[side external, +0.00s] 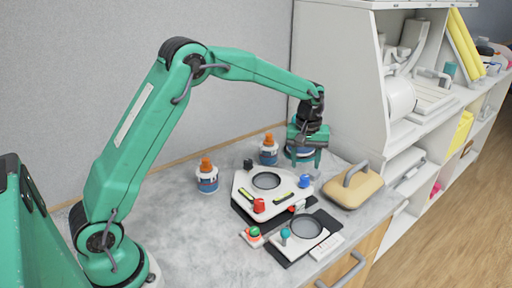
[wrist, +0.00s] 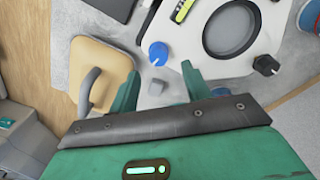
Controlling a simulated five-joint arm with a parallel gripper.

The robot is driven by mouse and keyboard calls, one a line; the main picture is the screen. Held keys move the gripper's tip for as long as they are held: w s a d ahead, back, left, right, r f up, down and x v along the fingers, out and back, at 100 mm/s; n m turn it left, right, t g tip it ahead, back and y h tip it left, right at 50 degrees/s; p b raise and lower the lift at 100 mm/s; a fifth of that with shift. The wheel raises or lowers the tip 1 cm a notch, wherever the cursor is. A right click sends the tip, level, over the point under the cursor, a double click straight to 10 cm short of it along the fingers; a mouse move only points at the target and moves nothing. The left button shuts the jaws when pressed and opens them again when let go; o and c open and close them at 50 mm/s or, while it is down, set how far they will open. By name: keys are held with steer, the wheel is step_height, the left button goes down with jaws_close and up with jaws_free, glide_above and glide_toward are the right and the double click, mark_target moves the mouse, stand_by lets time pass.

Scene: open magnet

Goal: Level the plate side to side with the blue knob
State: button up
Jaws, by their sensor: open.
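The white plate (side external: 240,181) has a round dark opening and sits on the counter, and it also shows in the wrist view (wrist: 190,53). Its blue knob (side external: 305,181) is at the right corner and shows in the wrist view (wrist: 158,53), beyond the fingertips. A red knob (side external: 259,205) is at the front corner and a black knob (side external: 247,163) at the back. Two yellow-green level vials (side external: 284,197) lie on the plate; their bubbles are too small to read. My gripper (side external: 304,163) is open and empty above and behind the blue knob, apart from it.
A tan block with a grey handle (side external: 353,187) stands close on the right. Bottles with orange caps (side external: 207,178) stand behind the plate. The counter at left is clear.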

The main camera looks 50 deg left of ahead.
mark_target(304, 177)
steer(key=shift+d+f, duration=0.1)
steer(key=shift+f, duration=2.6)
steer(key=shift+c, duration=0.2)
steer(key=c, duration=1)
